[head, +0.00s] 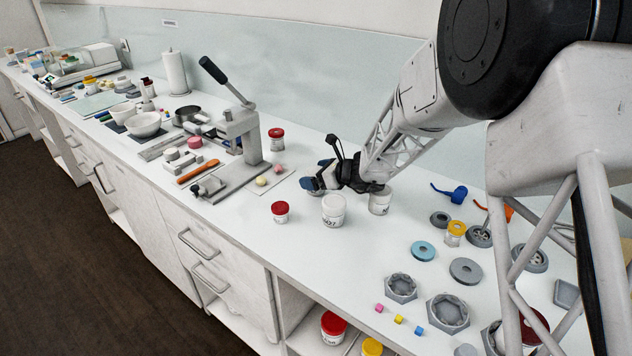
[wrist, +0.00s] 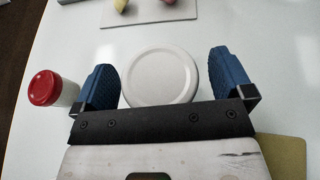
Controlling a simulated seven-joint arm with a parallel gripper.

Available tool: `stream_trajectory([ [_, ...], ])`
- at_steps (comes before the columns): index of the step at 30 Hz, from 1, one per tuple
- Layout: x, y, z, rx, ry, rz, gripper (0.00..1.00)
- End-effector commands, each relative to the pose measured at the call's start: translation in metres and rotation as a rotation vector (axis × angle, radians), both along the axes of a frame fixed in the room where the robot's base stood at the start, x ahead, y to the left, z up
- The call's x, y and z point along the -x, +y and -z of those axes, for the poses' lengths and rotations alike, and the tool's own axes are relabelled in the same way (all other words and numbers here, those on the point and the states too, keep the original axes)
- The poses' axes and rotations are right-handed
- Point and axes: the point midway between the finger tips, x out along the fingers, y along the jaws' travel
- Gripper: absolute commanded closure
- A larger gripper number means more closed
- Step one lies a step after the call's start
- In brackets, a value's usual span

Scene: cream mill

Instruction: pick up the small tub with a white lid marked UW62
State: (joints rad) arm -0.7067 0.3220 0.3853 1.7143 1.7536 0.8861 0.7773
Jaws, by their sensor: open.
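Two white-lidded tubs stand on the counter in the head view: one (head: 333,213) in front of my gripper, another (head: 380,204) to its right beneath my arm. Their dark marks are too small to read surely, so I cannot tell which is UW62. My gripper (head: 319,175) is open and empty above the counter, by the left tub. In the wrist view a round white lid (wrist: 160,78) shows between the blue fingers of my gripper (wrist: 163,80), seen from above. It appears to be the left tub; its label is hidden from there.
A red-lidded tub (head: 280,212) stands just left; it also shows in the wrist view (wrist: 50,90). A lever press (head: 240,140) and a mat with small balls (head: 262,181) lie farther left. Nuts, wheels and a yellow-lidded jar (head: 454,233) crowd the right.

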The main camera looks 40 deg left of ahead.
Motion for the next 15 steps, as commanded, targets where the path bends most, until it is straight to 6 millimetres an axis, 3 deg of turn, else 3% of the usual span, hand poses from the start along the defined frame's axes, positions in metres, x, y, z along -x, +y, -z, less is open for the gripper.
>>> stream_trajectory([
  [12,-0.0001,-0.0003,0.0000,0.000,0.000,0.000,0.01],
  [15,-0.0001,-0.0003,0.0001,0.000,0.001,0.000,0.17],
])
